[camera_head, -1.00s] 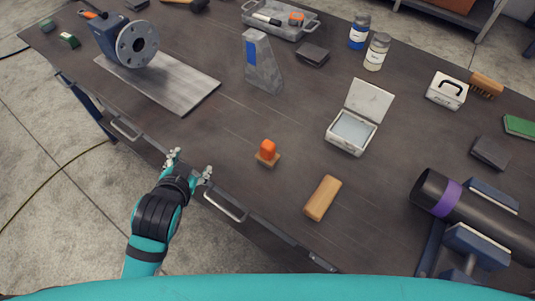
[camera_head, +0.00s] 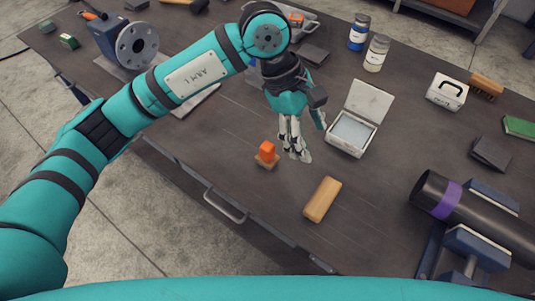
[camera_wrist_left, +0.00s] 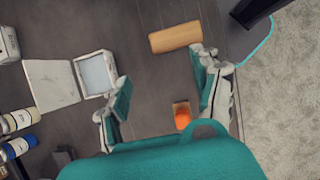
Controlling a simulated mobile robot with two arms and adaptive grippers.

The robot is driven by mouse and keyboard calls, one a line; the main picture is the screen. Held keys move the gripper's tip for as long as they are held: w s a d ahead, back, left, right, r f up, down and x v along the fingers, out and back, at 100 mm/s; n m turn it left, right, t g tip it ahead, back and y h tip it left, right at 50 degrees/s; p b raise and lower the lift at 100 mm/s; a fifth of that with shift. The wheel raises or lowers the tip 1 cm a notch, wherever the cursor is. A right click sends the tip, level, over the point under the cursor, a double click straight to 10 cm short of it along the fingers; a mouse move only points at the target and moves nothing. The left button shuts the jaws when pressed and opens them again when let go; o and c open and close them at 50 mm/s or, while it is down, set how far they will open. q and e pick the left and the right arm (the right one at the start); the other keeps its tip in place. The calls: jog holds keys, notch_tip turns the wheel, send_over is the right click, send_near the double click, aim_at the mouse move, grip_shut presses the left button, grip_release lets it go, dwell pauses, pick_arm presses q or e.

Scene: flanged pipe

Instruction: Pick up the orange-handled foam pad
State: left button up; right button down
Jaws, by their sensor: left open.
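The orange-handled foam pad (camera_head: 267,153) stands upright on the table, its orange grip on a tan base. It also shows in the left wrist view (camera_wrist_left: 182,115), between the two fingers and closer to the right-hand one. My left gripper (camera_head: 303,143) points down above the table, a little to the right of the pad in the head view. It is open and empty, its fingers apart in the left wrist view (camera_wrist_left: 163,88). I cannot tell its exact height above the table. My right gripper is not in view.
A tan block (camera_head: 322,199) lies in front of the pad. An open white box (camera_head: 350,133) stands to the right of my gripper. A dark pipe with a purple band (camera_head: 447,198) rests on blue supports at the right. The table (camera_head: 225,150) is bare left of the pad.

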aim_at(268, 147)
pick_arm(q)
jog(key=w+a+t+y, duration=0.2)
jog(key=w+a+y, duration=0.25)
jog(key=a, duration=0.35)
jog(key=f+p, duration=0.1)
jog(key=f, duration=0.2)
jog(key=f+p, duration=0.1)
jog(key=f, duration=0.2)
jog(key=f+p, duration=0.1)
jog(key=f, duration=0.3)
jog(key=shift+w+d+p, duration=0.1)
jog(key=shift+w+p, duration=0.2)
jog(key=shift+p, duration=0.05)
jog(key=shift+f, duration=0.65)
jog(key=shift+f+p, duration=0.25)
jog(key=shift+p, duration=0.2)
jog(key=f+p, duration=0.1)
jog(key=f, duration=0.2)
jog(key=shift+w+f+p, duration=0.2)
jog(key=shift+f+p, duration=0.15)
jog(key=shift+p, duration=0.05)
jog(key=shift+f, duration=0.5)
jog(key=c, duration=1.3)
